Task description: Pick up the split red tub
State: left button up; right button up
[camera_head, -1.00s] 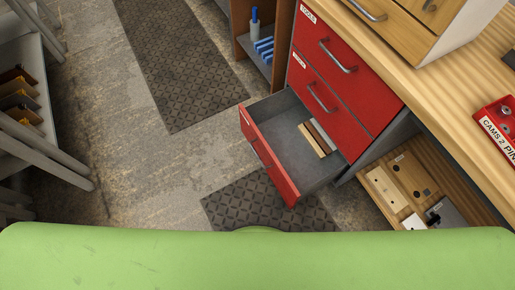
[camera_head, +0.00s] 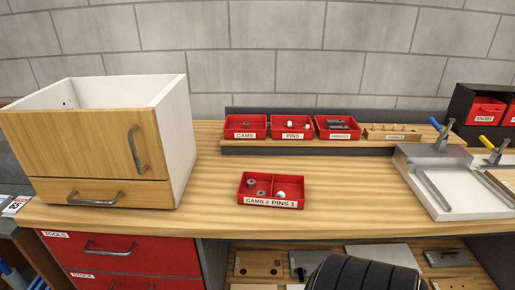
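The split red tub (camera_head: 271,190) sits alone on the wooden bench top, near the middle of the view. A divider parts it into two compartments, and its front label reads "CAMS 2 PINS 1". Small grey pieces lie in the left compartment and a small white piece in the right one. Neither of my grippers shows. A black ribbed part, which looks like part of my own arm, rises at the bottom edge, below and right of the tub. Nothing touches the tub.
Red bins labelled cams (camera_head: 245,127), pins (camera_head: 292,127) and a third (camera_head: 338,128) stand on a ledge behind. A wooden cabinet (camera_head: 95,140) stands at left, a metal fixture (camera_head: 445,185) at right. Bench around the tub is clear. Red drawers (camera_head: 125,252) and an open shelf lie below.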

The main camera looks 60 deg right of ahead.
aim_at(293, 186)
jog(key=z, duration=1.95)
jog(key=l+u, duration=0.45)
jog(key=l, duration=0.5)
